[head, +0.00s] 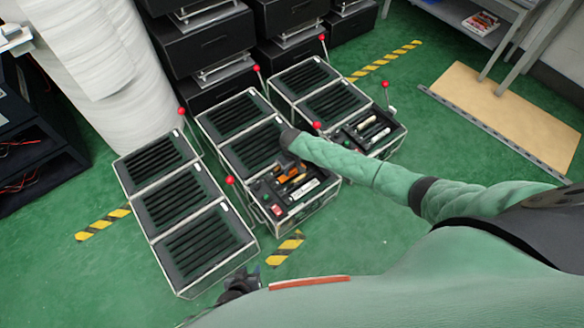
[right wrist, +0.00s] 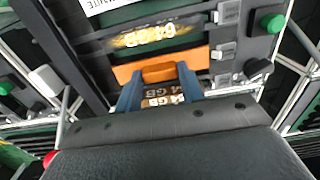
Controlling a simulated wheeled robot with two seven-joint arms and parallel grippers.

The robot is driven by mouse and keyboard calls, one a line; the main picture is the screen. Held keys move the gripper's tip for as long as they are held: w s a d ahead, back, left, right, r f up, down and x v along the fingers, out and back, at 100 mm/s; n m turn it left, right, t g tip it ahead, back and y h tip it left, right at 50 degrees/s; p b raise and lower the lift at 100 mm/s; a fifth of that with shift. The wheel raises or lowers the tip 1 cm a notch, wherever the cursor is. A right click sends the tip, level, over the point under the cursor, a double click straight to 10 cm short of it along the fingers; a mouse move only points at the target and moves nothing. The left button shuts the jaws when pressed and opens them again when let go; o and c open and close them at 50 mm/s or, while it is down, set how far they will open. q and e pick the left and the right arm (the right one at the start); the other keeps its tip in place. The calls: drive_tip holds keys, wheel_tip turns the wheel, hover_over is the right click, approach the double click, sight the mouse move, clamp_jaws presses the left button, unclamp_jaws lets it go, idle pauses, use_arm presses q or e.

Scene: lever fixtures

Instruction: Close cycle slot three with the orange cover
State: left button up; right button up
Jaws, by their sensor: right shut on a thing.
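The orange cover (right wrist: 122,73) is a flat strip with a raised grip in the right wrist view. My right gripper (right wrist: 159,78) has its two blue fingers on either side of that grip and is shut on it. The cover lies across a dark slotted panel between two labelled modules; I cannot tell whether it is fully seated or which slot is number three. In the head view, orange (head: 289,173) shows in the open front unit, and my right gripper cannot be made out past the arm's dark end.
A gold-lettered module (right wrist: 150,38) lies beside the cover. Grey clips (right wrist: 222,53), a green button (right wrist: 272,22) and a black knob (right wrist: 258,68) are to the right. Red-tipped levers (head: 231,180) stand beside the black units. Green floor is free at the front right.

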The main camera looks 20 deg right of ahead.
sight(292, 170)
drive_tip(key=shift+f, duration=0.2)
drive_tip(key=o, duration=1)
wheel_tip(292, 170, up, 7)
drive_tip(key=shift+f+p, duration=0.1)
drive_tip(key=shift+p, duration=0.4)
drive_tip(key=shift+r, duration=0.5)
